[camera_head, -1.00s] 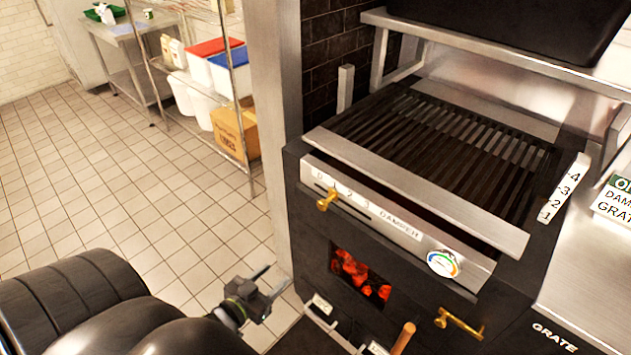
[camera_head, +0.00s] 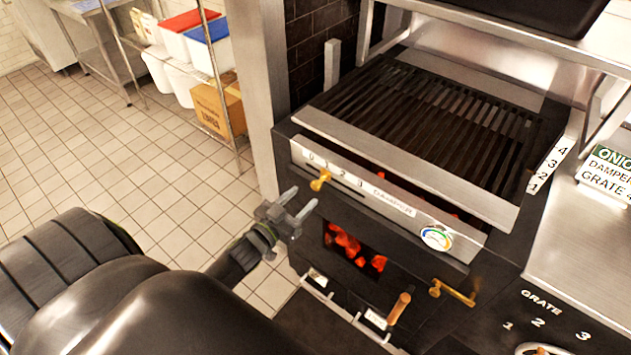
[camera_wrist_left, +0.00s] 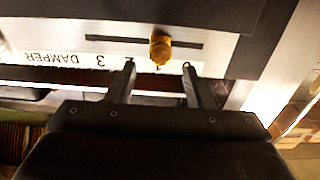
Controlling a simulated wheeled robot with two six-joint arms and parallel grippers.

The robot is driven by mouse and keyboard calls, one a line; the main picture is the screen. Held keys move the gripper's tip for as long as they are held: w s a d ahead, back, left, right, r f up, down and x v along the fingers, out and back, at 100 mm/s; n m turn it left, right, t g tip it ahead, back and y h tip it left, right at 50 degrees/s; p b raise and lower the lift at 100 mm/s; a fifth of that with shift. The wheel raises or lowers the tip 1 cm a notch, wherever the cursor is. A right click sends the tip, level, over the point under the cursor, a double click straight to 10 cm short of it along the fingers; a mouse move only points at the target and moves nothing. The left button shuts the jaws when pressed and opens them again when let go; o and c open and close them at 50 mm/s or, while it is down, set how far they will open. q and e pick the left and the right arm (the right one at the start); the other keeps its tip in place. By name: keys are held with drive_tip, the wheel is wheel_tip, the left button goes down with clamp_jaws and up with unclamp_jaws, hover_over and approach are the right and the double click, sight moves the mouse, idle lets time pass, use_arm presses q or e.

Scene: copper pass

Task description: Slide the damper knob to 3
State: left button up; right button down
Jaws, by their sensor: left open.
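The brass damper knob (camera_head: 320,180) sits on the slot of the silver damper panel (camera_head: 390,201) on the grill's front. It stands near the left end of the scale, by the 1 as far as I can tell. My left gripper (camera_head: 306,207) is open and empty, just below and left of the knob in the head view. In the left wrist view the knob (camera_wrist_left: 160,48) lies ahead, between the lines of the two open fingers (camera_wrist_left: 158,66). The 3 and the word DAMPER show upside down there. My right gripper is not in view.
A wooden handle (camera_head: 398,308) sticks out lower down. A sign (camera_head: 607,174) mentions damper and grate 4.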

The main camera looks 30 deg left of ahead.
sight(314, 187)
use_arm(q)
drive_tip(key=w, duration=0.6)
drive_tip(key=shift+w+d+p, duration=0.3)
drive_tip(key=shift+c, duration=0.5)
clamp_jaws()
